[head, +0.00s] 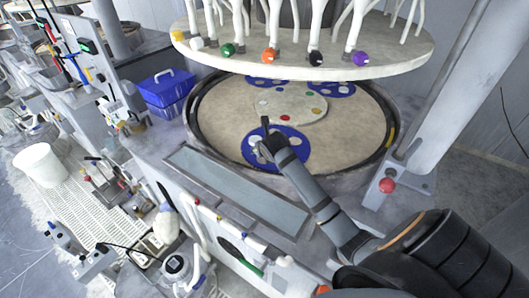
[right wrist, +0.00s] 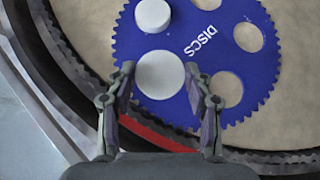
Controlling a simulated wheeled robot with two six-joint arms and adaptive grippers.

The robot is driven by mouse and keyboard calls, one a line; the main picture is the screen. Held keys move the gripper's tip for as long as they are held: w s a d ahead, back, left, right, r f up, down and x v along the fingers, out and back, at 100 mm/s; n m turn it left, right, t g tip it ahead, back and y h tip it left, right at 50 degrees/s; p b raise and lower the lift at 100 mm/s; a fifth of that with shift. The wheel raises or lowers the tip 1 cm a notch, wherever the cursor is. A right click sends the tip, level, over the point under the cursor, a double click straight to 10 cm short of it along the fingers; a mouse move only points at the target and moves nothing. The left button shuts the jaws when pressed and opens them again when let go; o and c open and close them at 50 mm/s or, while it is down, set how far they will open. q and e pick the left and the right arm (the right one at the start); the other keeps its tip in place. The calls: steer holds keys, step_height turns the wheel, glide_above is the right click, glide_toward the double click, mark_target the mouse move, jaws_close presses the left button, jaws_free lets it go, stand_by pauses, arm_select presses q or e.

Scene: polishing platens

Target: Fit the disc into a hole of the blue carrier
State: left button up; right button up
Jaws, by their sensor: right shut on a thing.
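The blue carrier (head: 299,146) lies on the front part of the round tan platen, and it fills the middle of the right wrist view (right wrist: 255,75). It has a toothed edge, white "DISCS" lettering and several round holes showing tan. My right gripper (head: 264,138) is over the carrier. In the right wrist view its two fingers (right wrist: 160,70) are shut on a pale grey disc (right wrist: 160,76), which appears over the near part of the carrier. What lies under this disc is hidden. A second white disc (right wrist: 153,15) shows at the carrier's far side. My left gripper is not in view.
The platen's dark toothed rim (head: 193,122) curves close beside the carrier. Two more blue carriers lie at the back, one of them at the right (head: 334,89). A round upper plate (head: 300,62) hangs above the platen's back. A blue box (head: 167,92) stands at left.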

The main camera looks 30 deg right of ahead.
steer(key=shift+w+d+f, duration=0.1)
steer(key=shift+w+f, duration=0.1)
steer(key=shift+f, duration=0.05)
steer(key=f+p, duration=0.2)
steer(key=f, duration=0.1)
steer(key=shift+w+d, duration=0.1)
steer(key=shift+d, duration=0.2)
steer(key=shift+f, duration=0.3)
steer(key=shift+a, duration=0.1)
steer(key=shift+f, duration=0.1)
steer(key=o, duration=1.2)
steer(key=shift+f, duration=0.1)
